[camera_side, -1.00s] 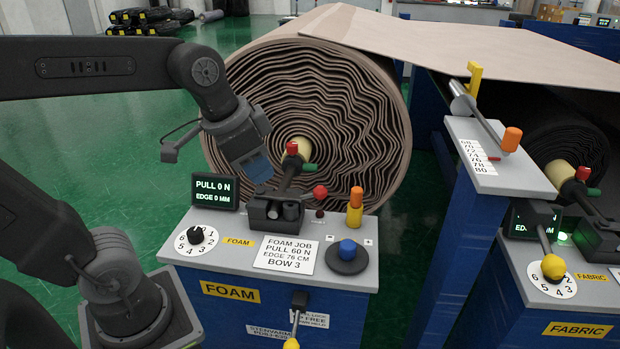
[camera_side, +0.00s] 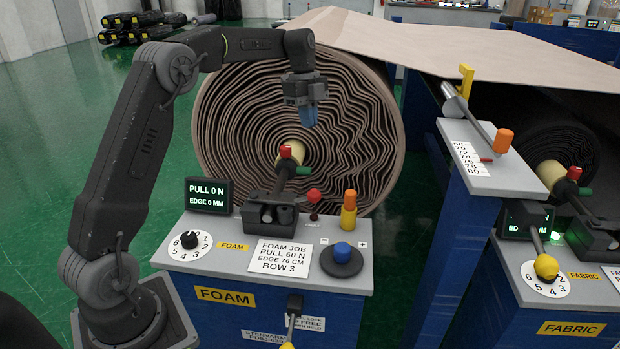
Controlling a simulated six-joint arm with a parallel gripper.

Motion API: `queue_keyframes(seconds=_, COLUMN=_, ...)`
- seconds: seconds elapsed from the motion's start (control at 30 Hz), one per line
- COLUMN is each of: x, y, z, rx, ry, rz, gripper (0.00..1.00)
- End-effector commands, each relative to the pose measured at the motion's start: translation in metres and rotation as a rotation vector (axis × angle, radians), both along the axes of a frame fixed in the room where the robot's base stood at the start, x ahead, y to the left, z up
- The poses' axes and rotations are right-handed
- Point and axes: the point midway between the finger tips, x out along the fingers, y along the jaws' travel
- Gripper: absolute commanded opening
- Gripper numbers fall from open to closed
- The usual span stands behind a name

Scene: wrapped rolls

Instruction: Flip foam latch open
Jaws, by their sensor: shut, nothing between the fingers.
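The foam stand (camera_side: 162,249) carries a black bearing block (camera_side: 268,213) on its top. A short lever with a red ball knob (camera_side: 314,196) sticks out at the block's right; it appears to be the foam latch. A shaft with a red cap (camera_side: 285,152) runs from the block to the core (camera_side: 297,153) of the foam roll (camera_side: 235,125). My gripper (camera_side: 309,117) points down in front of the roll, well above the red ball knob and apart from it. Its blue fingers are shut and empty.
A display (camera_side: 208,195) reads PULL 0 N. A numbered dial (camera_side: 189,240), a job card (camera_side: 279,257), a blue knob (camera_side: 343,250) and an orange-yellow handle (camera_side: 349,210) share the stand top.

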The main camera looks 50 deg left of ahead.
Motion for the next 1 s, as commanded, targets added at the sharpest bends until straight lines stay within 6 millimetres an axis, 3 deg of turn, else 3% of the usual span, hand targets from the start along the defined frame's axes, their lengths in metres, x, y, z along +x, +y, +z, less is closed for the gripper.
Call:
queue_keyframes(seconds=0.03, x=0.007, y=0.014, z=-0.014, rx=-0.019, ry=0.007, rz=-0.056, gripper=0.00)
queue_keyframes(seconds=0.2, x=0.021, y=0.045, z=-0.044, rx=-0.078, ry=0.003, rz=-0.237, gripper=0.00)
queue_keyframes(seconds=0.4, x=0.025, y=0.064, z=-0.065, rx=-0.117, ry=-0.008, rz=-0.356, gripper=0.00)
queue_keyframes(seconds=1.0, x=0.025, y=0.064, z=-0.077, rx=-0.128, ry=-0.009, rz=-0.382, gripper=0.00)
